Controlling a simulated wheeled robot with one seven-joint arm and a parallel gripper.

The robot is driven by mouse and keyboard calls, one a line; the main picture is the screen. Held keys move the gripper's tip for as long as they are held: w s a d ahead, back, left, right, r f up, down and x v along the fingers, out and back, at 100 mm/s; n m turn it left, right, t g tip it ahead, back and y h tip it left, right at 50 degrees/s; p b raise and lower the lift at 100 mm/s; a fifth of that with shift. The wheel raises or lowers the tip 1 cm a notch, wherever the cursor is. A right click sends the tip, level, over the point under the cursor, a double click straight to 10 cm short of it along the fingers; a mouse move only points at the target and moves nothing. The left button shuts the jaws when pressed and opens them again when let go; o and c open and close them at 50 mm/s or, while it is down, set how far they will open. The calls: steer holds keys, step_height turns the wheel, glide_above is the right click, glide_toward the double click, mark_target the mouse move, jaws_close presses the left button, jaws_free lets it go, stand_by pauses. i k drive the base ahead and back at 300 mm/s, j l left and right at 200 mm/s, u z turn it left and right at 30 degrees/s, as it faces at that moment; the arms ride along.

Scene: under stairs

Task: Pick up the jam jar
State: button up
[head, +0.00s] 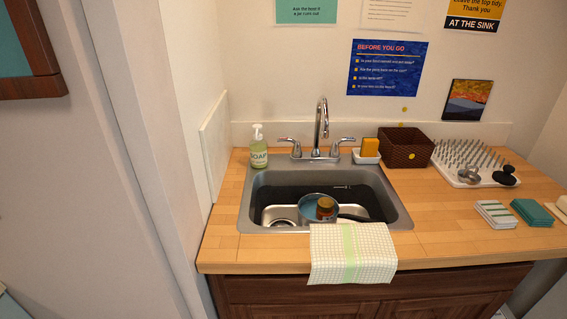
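A small amber and brown jar (325,207), which looks like the jam jar, is in the sink (251,208) in the head view. It sits in or against a round pan (307,207) with a bluish inside and a dark handle pointing right. I cannot tell whether the jar rests on the pan's bottom. The lower part of the jar and pan is partly hidden by the sink's front rim and a cloth. My gripper is not in view.
A checked cloth (351,255) hangs over the counter's front edge. The faucet (321,125) rises behind the sink. A soap bottle (258,147) stands at left. A sponge holder (367,157), brown basket (405,149), spiked drying rack (466,157) and folded cloths (497,214) are at right.

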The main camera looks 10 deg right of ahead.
mark_target(325, 210)
steer(key=i+j, duration=0.15)
steer(key=i+j+z, duration=0.1)
steer(key=z, duration=0.4)
steer(key=j+z, duration=0.1)
steer(key=z, duration=0.35)
steer(key=i+j+z, duration=0.1)
steer(key=z, duration=0.4)
steer(key=i+j, duration=0.8)
steer(key=j, duration=0.15)
